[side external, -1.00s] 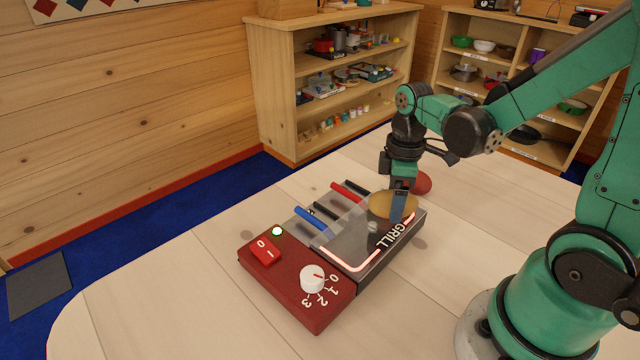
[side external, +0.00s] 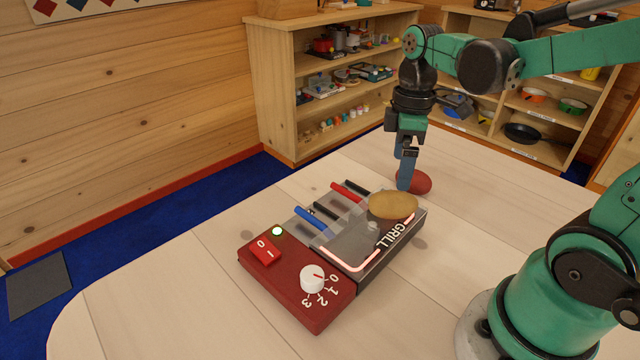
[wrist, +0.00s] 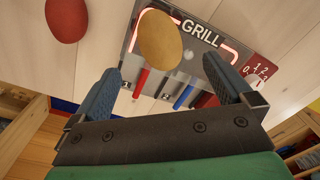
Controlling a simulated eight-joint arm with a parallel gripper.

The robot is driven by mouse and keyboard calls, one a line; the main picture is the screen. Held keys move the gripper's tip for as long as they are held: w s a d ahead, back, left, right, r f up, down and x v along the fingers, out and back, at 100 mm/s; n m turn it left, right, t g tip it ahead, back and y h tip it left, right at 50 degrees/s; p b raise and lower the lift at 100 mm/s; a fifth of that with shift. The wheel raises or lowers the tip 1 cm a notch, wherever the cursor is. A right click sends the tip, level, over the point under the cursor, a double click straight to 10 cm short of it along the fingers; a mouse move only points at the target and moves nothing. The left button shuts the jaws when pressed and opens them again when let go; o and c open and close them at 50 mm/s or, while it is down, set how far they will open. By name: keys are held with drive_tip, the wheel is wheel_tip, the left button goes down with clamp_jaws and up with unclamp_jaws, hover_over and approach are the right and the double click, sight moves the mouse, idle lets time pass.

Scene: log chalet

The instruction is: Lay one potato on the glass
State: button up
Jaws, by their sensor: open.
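A tan potato (side external: 393,205) lies on the far end of the glass (side external: 348,243) of the grill; it also shows in the wrist view (wrist: 160,39). A red potato (side external: 421,183) lies on the table just behind the grill and shows at the upper left of the wrist view (wrist: 67,18). My gripper (side external: 405,183) is above the table behind the grill, pointing down. In the side view its fingers partly overlap the red potato. In the wrist view the fingers (wrist: 168,93) are apart with nothing between them, and both potatoes are beyond them.
The grill's red control box (side external: 297,279) has a white dial, a red switch and a lit lamp. A red glowing line runs around the glass. Blue, black and red handles (side external: 311,219) stick out from the grill's left side. The table (side external: 180,300) is clear around it.

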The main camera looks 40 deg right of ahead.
wheel_tip(320, 180, up, 5)
drive_tip(key=w+a+f+m+t, duration=0.1)
drive_tip(key=a+f+m+t, duration=0.2)
drive_tip(key=a+m+t, duration=0.4)
drive_tip(key=shift+f, duration=0.25)
